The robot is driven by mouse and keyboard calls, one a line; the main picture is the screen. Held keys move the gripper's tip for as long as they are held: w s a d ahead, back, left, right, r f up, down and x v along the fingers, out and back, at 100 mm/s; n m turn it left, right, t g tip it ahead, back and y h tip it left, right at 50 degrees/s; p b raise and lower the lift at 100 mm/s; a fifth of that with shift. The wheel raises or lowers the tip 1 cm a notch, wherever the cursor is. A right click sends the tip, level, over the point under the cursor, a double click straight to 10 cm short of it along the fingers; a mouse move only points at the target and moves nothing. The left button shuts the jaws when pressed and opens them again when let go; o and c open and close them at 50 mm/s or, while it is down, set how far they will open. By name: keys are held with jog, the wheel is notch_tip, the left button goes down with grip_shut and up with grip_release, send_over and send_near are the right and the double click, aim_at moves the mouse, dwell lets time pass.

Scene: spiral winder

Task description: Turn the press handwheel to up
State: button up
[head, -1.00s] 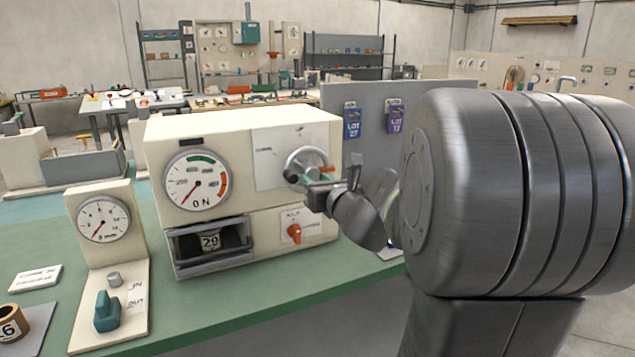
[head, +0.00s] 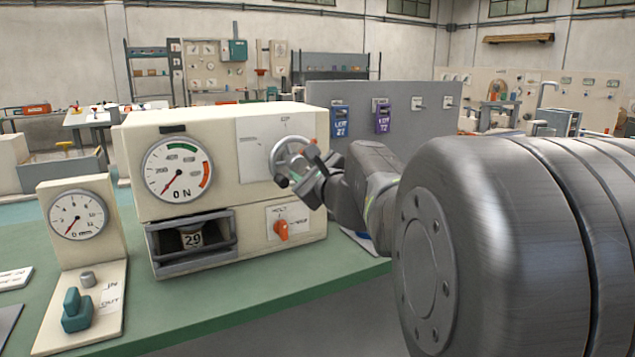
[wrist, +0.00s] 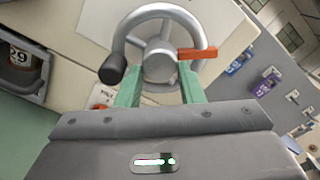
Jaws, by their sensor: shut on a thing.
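The press handwheel (head: 275,152) is a grey spoked ring on the right of the cream press's front (head: 220,205). In the wrist view the handwheel (wrist: 207,38) shows a black knob (wrist: 113,70) on its rim and an orange pointer (wrist: 197,53). In the head view the orange pointer (head: 312,141) points to the upper right. A label plate (head: 256,148) behind the wheel has small lettering at its top and left. My gripper (wrist: 163,72) is shut on the handwheel at its hub, green fingers either side; in the head view my wrist hides the wheel's lower right.
A force dial (head: 178,170) and an orange selector knob (head: 281,228) are on the press. A gauge stand with a teal lever (head: 76,310) stands to the left. A grey panel with blue and purple tags (head: 340,121) stands behind. The green bench front (head: 220,315) is clear.

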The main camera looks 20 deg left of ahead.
jog(key=n+b, duration=0.4)
jog(key=n, duration=0.1)
jog(key=shift+f+n, duration=0.1)
jog(key=shift+n, duration=0.2)
jog(key=shift+w+r+n+b, duration=0.1)
jog(key=shift+r+n+b, duration=0.1)
jog(key=shift+n+b, duration=1.7)
jog(key=shift+n+p, duration=0.35)
jog(key=shift+n, duration=0.25)
jog(key=o, duration=0.7)
jog(key=shift+d, duration=0.1)
